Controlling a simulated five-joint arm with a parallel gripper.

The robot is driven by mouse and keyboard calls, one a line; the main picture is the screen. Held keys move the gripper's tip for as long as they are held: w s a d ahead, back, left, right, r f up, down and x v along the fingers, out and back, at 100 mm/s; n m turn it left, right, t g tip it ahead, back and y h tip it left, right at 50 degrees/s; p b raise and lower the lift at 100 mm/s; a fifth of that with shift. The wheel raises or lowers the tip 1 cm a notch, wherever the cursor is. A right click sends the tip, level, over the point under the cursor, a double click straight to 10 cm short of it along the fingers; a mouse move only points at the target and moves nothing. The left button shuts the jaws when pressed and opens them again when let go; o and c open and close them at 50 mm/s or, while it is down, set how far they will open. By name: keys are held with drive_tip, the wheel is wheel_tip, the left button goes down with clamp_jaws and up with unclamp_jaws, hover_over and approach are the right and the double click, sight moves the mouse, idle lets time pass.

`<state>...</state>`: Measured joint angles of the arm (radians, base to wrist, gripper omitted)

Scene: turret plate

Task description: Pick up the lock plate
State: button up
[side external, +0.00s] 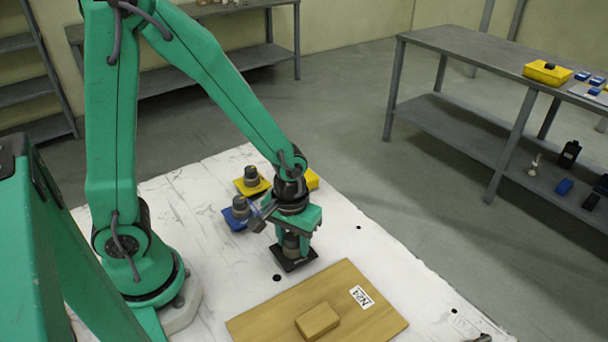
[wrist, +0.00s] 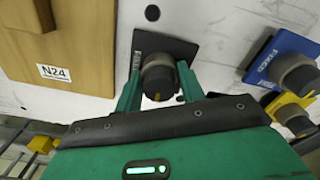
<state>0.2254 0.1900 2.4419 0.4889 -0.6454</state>
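A black square plate with a dark grey knob (side external: 293,258) lies on the white table top beside the wooden board. I take it for the lock plate, though its small label is hard to read. It also shows in the wrist view (wrist: 183,48). My gripper (side external: 291,240) points down over it, its two green fingers on either side of the knob. In the wrist view my gripper (wrist: 158,82) has a finger left and right of the knob, very close to it. Whether they press on it cannot be told. The plate appears to rest on the table.
A blue plate with a knob (side external: 236,218) and a yellow one (side external: 251,187) lie behind and left. Another yellow piece (side external: 312,180) is partly hidden behind my gripper. The wooden board (side external: 370,305) marked N24, with a raised wooden block (side external: 317,321), lies in front.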

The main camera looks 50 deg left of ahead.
drive_tip(key=shift+r, duration=0.15)
drive_tip(key=shift+c, duration=0.2)
drive_tip(key=shift+r, duration=0.7)
wheel_tip(320, 180, up, 2)
drive_tip(key=shift+r, duration=0.25)
drive_tip(key=s+d+r, duration=0.6)
drive_tip(key=s+d, duration=0.2)
drive_tip(key=shift+d+r, duration=0.25)
drive_tip(key=shift+r, duration=0.15)
drive_tip(key=shift+w, duration=0.1)
